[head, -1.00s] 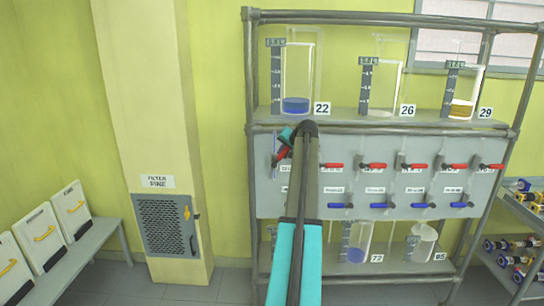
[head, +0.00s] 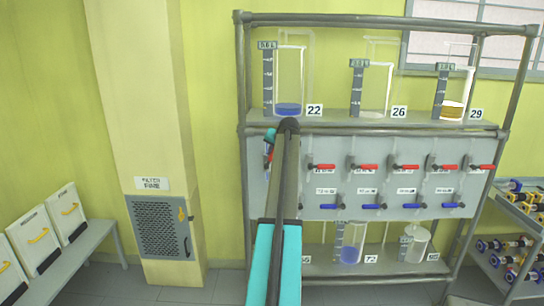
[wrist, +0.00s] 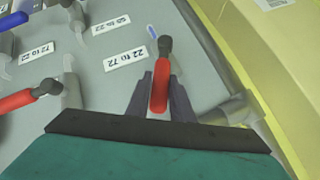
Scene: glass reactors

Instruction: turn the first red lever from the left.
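The handle points down the wrist picture, about a quarter turn from the neighbouring red lever (wrist: 18,100), which points left. In the head view my arm hides most of the first lever; a small red part (head: 268,150) shows at the arm's left edge.
The grey panel (head: 398,180) carries more red levers (head: 363,167) in a row, with blue levers (head: 373,206) below. Glass vessels stand on the rack's upper shelf (head: 345,122) and lower shelf. A filter cabinet (head: 163,228) and a bench (head: 75,258) stand left.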

